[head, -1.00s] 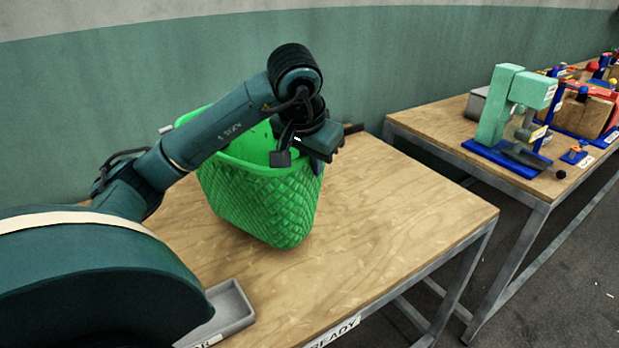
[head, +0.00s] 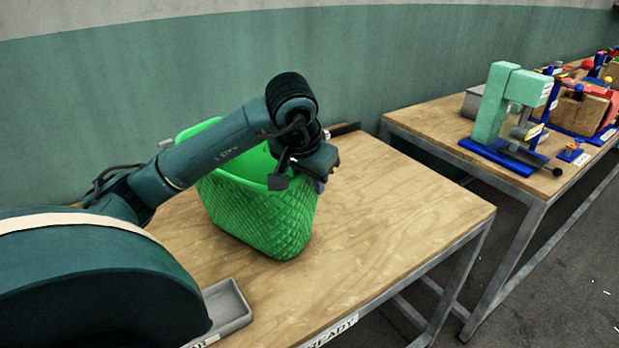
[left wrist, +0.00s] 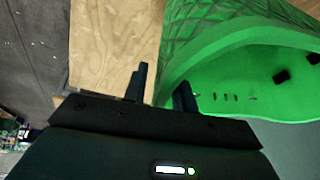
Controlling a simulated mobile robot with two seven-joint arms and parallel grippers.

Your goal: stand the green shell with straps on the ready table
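The green shell (head: 262,215) is a bright green, basket-like form with a quilted outer wall, open at the top and roughly upright at the ready table (head: 400,215). I cannot tell whether its base touches the wood. My left gripper (head: 300,178) is at its right rim. Small dark patches and slots show inside; straps are not clear. My left arm hides part of the shell. My right gripper is out of view.
A grey tray (head: 228,308) lies at the table's near left, beside the READY label (head: 333,332). The table's right half is clear. A wall (head: 400,60) stands behind. Across a gap, a second table (head: 425,125) holds a pale green press (head: 495,105) and other presses.

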